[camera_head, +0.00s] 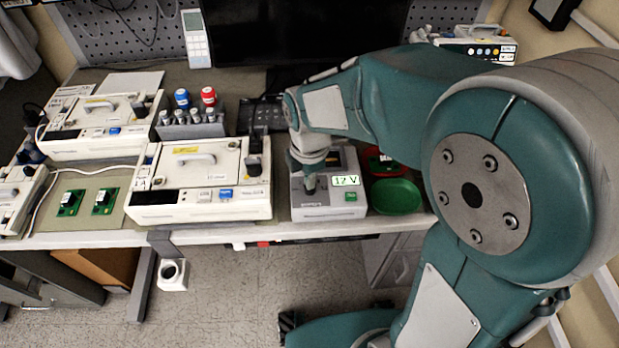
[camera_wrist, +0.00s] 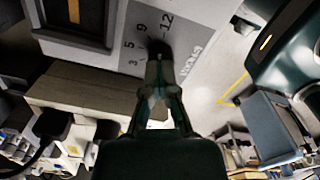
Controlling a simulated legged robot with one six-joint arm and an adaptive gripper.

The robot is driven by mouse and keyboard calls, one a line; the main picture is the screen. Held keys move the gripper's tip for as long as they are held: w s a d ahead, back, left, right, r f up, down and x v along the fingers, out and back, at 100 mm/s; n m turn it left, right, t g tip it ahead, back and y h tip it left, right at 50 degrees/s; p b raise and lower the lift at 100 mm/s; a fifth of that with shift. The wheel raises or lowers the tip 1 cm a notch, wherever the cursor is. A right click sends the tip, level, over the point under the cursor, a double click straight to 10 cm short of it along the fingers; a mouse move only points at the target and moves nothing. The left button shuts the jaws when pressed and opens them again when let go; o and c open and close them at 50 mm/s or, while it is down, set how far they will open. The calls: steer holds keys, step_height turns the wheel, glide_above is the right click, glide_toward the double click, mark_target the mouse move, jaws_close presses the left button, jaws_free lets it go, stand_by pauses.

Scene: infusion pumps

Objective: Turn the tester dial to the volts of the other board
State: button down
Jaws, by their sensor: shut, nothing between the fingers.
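The tester (camera_head: 330,208) is a grey box at the front of the bench; its display (camera_head: 346,181) reads 12 V and a green button (camera_head: 350,196) sits below it. In the wrist view its dial (camera_wrist: 157,45) is dark, beside printed marks 3, 5, 9 and 12; its pointer is hard to make out. My gripper (camera_head: 310,183) points down over the dial; its fingertips (camera_wrist: 158,57) are shut at the dial, and I cannot tell if they touch it. Two small green boards, the left one (camera_head: 70,203) and the right one (camera_head: 104,201), lie on a mat at left; their markings are too small to read.
A white infusion pump (camera_head: 201,212) stands just left of the tester, and another pump (camera_head: 98,127) is behind it. A green dish (camera_head: 396,197) sits right of the tester, with a red dish (camera_head: 380,162) behind. A rack (camera_head: 190,130) holds several cylinders.

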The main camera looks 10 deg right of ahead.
steer(key=n, duration=0.6)
steer(key=shift+n, duration=0.3)
steer(key=c, duration=1.4)
jaws_free()
steer(key=n, duration=0.6)
steer(key=c, duration=0.6)
jaws_free()
steer(key=shift+o, duration=0.2)
steer(key=shift+r, duration=3.5)
steer(key=shift+c, duration=0.2)
